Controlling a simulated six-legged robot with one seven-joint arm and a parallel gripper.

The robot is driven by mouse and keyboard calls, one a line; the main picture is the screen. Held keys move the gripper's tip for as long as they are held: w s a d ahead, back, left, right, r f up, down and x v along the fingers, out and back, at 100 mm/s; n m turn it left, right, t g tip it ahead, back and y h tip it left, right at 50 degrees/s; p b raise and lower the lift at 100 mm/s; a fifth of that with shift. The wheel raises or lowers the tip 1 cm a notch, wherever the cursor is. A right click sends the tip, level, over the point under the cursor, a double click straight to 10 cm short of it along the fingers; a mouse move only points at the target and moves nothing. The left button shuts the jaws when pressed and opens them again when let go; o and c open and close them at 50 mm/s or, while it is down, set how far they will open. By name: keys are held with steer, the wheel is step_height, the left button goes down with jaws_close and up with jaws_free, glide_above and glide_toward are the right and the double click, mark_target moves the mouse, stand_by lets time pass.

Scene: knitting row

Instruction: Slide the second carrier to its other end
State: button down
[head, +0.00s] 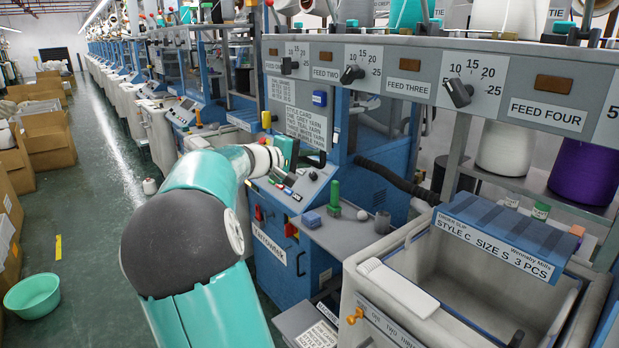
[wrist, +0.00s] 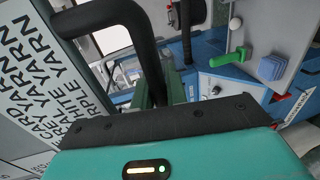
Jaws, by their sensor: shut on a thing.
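The black handle also shows in the head view (head: 314,161), beside the teal gripper. I cannot make out any carrier or its rail clearly in either view.
The white text card (head: 298,108) is close to my gripper. Below are a sloped control panel (head: 308,188) and a grey shelf with a green-handled tool (head: 334,196) and a blue block (head: 311,220). A large bin (head: 377,290) stands at right. The aisle floor at left is partly clear.

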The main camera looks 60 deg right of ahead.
steer(key=shift+r, duration=2.75)
steer(key=c, duration=1.4)
jaws_free()
steer(key=shift+f, duration=0.1)
steer(key=shift+w+a, duration=0.15)
steer(key=shift+a, duration=0.1)
glide_toward(302, 139)
steer(key=shift+w+a, duration=0.35)
steer(key=shift+a, duration=0.25)
